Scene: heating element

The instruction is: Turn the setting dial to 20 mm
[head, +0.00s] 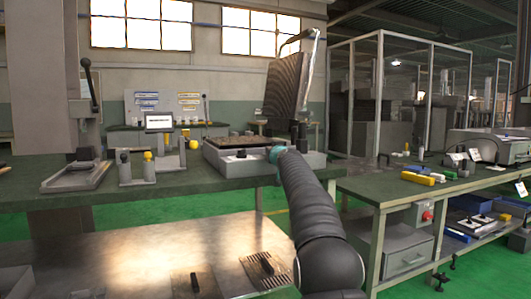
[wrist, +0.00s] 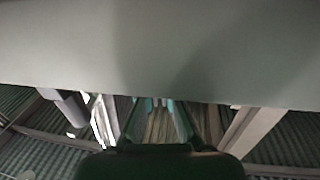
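A grey machine (head: 229,166) with a tall ribbed plate (head: 285,84) raised at its right side stands on the green bench in the head view. A small dark knob (head: 241,153) shows on its front; I cannot tell if it is the setting dial, and no scale or 20 mm mark is readable. My dark arm reaches from the lower right up to the machine's right front, ending at a teal ring; the fingers do not show clearly there. In the wrist view my gripper (wrist: 158,108) points at a broad grey surface (wrist: 160,45), with its fingertips unclear near that surface's edge.
On the same bench (head: 200,182), a dark lever press (head: 88,85) and small posts with yellow tops (head: 194,144) stand to the left. A lower shelf (head: 150,240) holds small parts. A second bench (head: 400,187) with yellow tools stands right. Green floor lies between the benches.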

